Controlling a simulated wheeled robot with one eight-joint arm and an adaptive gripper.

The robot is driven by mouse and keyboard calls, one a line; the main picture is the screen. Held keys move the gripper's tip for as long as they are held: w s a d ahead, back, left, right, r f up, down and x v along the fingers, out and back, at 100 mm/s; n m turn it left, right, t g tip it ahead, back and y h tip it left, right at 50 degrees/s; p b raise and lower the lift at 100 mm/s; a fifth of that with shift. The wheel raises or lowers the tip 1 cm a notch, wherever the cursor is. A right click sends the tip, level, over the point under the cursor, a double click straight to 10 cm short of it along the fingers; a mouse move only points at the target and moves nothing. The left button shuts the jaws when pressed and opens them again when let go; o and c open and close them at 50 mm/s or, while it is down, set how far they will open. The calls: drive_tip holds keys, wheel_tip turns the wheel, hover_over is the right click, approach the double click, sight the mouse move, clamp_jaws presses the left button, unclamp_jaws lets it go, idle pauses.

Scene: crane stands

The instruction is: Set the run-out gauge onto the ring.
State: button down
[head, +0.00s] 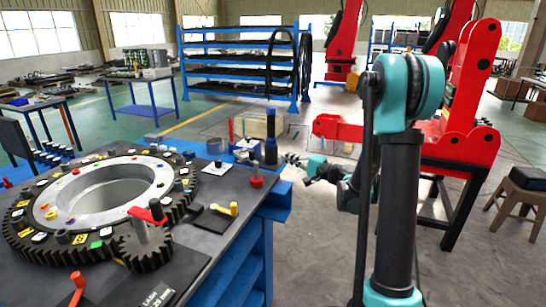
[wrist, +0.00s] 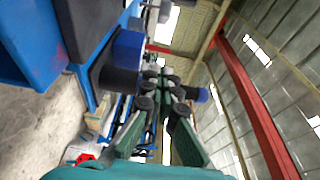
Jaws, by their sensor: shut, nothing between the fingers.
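The ring (head: 148,186) is a large, flat bearing ring with a pale inner band and dark outer teeth, lying on the dark bench top in the head view. Small coloured pieces and tags sit on it. I cannot tell for certain which piece is the run-out gauge. A yellow-handled piece (head: 226,209) lies on a dark plate right of the ring, and a red-knobbed piece (head: 257,180) stands behind it. My gripper (head: 289,158) is off the bench's right side, apart from the ring. In the wrist view its fingers (wrist: 163,82) are shut and empty.
A small toothed gear (head: 144,247) with a red handle stands at the ring's front right edge. A dark blue bottle-like post (head: 270,142) stands at the bench's far right corner. Red machinery (head: 460,140) stands behind my arm. Open floor lies right of the bench.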

drive_tip(key=w+a, duration=0.3)
drive_tip(key=a, duration=0.7)
drive_tip(key=shift+a, duration=0.35)
